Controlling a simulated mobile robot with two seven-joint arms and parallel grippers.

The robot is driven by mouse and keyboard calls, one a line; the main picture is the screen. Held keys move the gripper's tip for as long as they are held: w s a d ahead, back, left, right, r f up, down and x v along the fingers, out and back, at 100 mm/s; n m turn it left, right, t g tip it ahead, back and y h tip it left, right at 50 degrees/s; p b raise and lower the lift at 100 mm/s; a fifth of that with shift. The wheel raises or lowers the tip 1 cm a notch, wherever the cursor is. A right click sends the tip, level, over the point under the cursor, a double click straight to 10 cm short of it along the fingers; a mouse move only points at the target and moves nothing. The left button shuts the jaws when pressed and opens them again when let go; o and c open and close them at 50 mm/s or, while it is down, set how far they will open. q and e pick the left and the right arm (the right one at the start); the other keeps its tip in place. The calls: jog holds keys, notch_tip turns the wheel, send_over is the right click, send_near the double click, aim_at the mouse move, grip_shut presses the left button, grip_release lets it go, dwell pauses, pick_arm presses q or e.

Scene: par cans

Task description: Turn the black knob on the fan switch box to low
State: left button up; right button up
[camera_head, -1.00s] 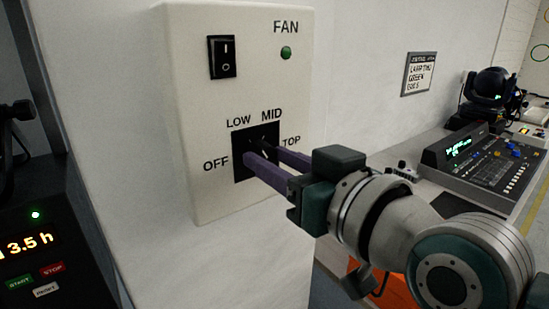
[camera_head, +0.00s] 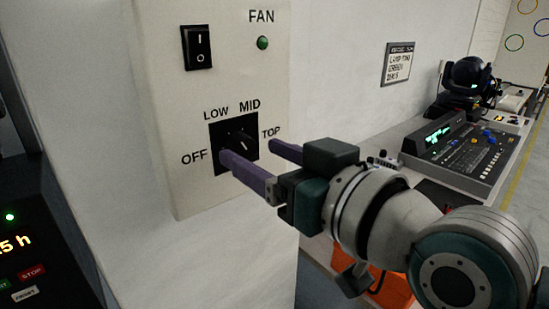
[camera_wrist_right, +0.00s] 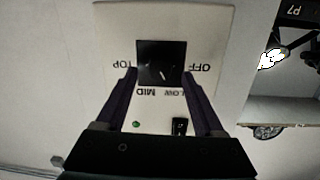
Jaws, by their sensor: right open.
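The white fan switch box (camera_head: 222,85) is on the wall in the head view, with OFF, LOW, MID and TOP around a black square plate. The black knob (camera_head: 241,141) sits on that plate. It also shows in the wrist view (camera_wrist_right: 161,66), where the labels are upside down. A small pale mark is on the knob, but I cannot tell surely which label it points to. My right gripper (camera_head: 248,153) is open and empty, its purple fingers apart on either side in front of the knob. In the wrist view the fingers flank the plate. My left gripper is out of view.
A black rocker switch (camera_head: 197,47) and a green lamp (camera_head: 262,43) sit above the knob. A dark timer panel (camera_head: 40,250) stands at lower left. A lighting console (camera_head: 465,155) lies on the counter at right. A small framed sign (camera_head: 397,64) hangs on the wall.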

jog(key=v, duration=0.8)
jog(key=shift+b, duration=0.4)
jog(key=shift+s+d+f, duration=0.1)
jog(key=shift+s+f, duration=0.05)
jog(key=s+d+f+m+g+h, duration=0.2)
jog(key=s+d+f+g+h, duration=0.25)
jog(key=s+d+f, duration=0.35)
jog(key=s+d+f+m+g+h, duration=0.2)
jog(key=s+d+f+g+h, duration=0.3)
jog(key=s, duration=0.5)
notch_tip(320, 180, up, 29)
jog(key=s+g+p, duration=0.1)
jog(key=p, duration=2.8)
jog(key=shift+p, duration=0.4)
jog(key=shift+s+a+f+y, duration=0.1)
jog(key=shift+f+y, duration=0.1)
jog(key=shift+y, duration=0.05)
